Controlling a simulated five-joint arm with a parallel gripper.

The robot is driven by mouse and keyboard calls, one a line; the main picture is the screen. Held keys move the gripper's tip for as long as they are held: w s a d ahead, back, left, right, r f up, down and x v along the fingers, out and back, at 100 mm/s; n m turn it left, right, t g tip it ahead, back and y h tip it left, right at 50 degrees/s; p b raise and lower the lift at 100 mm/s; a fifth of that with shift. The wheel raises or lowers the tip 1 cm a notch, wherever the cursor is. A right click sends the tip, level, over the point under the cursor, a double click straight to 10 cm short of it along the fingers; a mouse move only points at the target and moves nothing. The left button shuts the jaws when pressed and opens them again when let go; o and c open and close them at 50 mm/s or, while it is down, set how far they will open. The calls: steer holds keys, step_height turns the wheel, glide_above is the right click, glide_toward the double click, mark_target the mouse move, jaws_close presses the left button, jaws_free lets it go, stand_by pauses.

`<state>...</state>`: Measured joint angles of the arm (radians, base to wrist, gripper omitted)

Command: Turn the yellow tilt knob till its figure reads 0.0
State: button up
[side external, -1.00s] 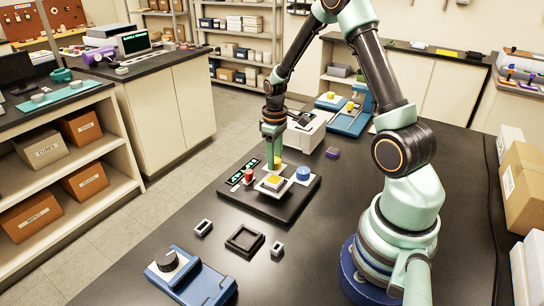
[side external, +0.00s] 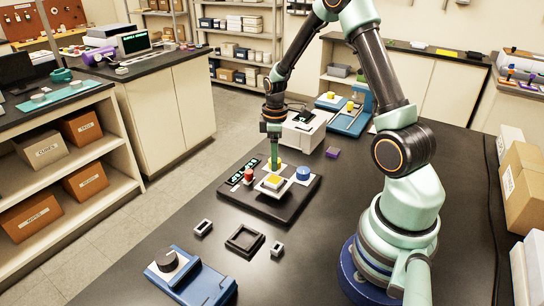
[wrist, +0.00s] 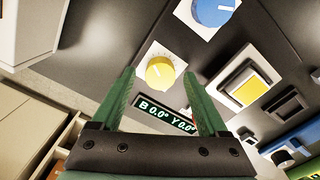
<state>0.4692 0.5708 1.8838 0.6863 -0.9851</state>
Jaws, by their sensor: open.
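The yellow tilt knob (wrist: 160,72) sits on a white plate on the black panel. It also shows at the fingertips in the side view (side external: 279,163). My gripper (wrist: 161,75) is open, its green fingers on either side of the knob in the wrist view. I cannot tell whether they touch it. In the side view my gripper (side external: 273,165) points down at the knob. The display (wrist: 166,117) reads B 0.0° and Y 0.0°, its right end partly behind a finger. The display also shows in the side view (side external: 243,170), too small to read.
A blue knob (side external: 303,173), a red knob (side external: 249,175) and a yellow-topped square stage (side external: 272,182) stand close by on the same panel. A white instrument (side external: 305,133) stands behind. A dark square frame (side external: 244,240) lies in front.

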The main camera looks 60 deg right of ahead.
steer(key=shift+r, duration=3.7)
steer(key=shift+r, duration=0.1)
step_height(320, 180, up, 12)
steer(key=s+a+r+m+t, duration=0.1)
steer(key=s+a+m+t, duration=0.1)
steer(key=a, duration=0.7)
steer(key=s+a+m+t, duration=0.3)
steer(key=s+a, duration=0.3)
steer(key=a, duration=0.3)
steer(key=shift+a+r+m+t, duration=0.3)
steer(key=shift+r+m, duration=0.1)
steer(key=shift+m, duration=0.1)
